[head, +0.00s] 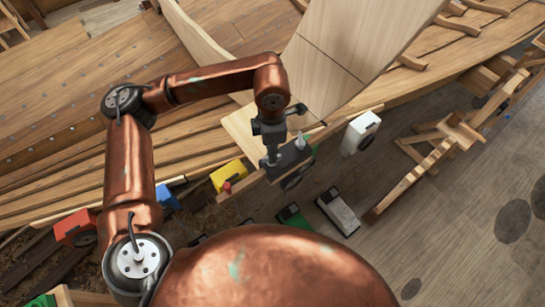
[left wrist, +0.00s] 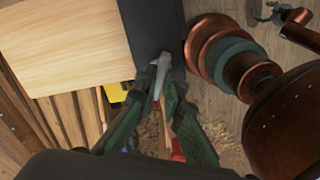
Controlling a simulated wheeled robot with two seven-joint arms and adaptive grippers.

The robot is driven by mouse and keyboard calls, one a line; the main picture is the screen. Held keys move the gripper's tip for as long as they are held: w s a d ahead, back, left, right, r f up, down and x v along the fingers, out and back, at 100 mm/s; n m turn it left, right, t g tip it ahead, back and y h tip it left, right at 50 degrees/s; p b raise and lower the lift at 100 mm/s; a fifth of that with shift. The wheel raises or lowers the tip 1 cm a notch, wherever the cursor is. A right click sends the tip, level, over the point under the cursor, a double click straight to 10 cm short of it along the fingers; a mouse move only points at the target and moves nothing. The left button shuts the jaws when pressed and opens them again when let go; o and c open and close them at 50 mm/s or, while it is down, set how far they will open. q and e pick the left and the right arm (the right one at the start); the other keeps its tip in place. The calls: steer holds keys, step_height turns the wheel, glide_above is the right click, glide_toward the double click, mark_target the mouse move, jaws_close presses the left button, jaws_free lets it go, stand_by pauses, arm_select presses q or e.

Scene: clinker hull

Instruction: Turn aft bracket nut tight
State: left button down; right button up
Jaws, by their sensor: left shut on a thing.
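My left gripper (head: 272,158) reaches down from the copper arm at a dark bracket (head: 292,167) beside the hull's pale planks. In the left wrist view its green fingers (left wrist: 161,100) are shut on a small grey winged piece, which I take to be the aft bracket nut (left wrist: 161,68). The nut lies against the dark bracket (left wrist: 152,25), and its lower part is hidden between the fingertips. A grey upright fitting (head: 301,141) stands on the bracket right of the gripper. What seems to be my right gripper (left wrist: 268,13) is small and unclear at the wrist view's top right.
A white clamp-like block (head: 361,132), a yellow block (head: 228,176) and a red block (head: 75,228) sit along the hull edge. A wooden trestle (head: 440,148) stands right. Open floor (head: 455,235) lies at lower right.

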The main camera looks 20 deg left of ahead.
arm_select(q)
steer(key=shift+m+b, duration=0.35)
steer(key=shift+m, duration=0.15)
steer(key=c, duration=2)
jaws_free()
steer(key=shift+c, duration=0.2)
steer(key=shift+r, duration=0.2)
step_height(320, 180, up, 12)
steer(key=shift+f, duration=0.15)
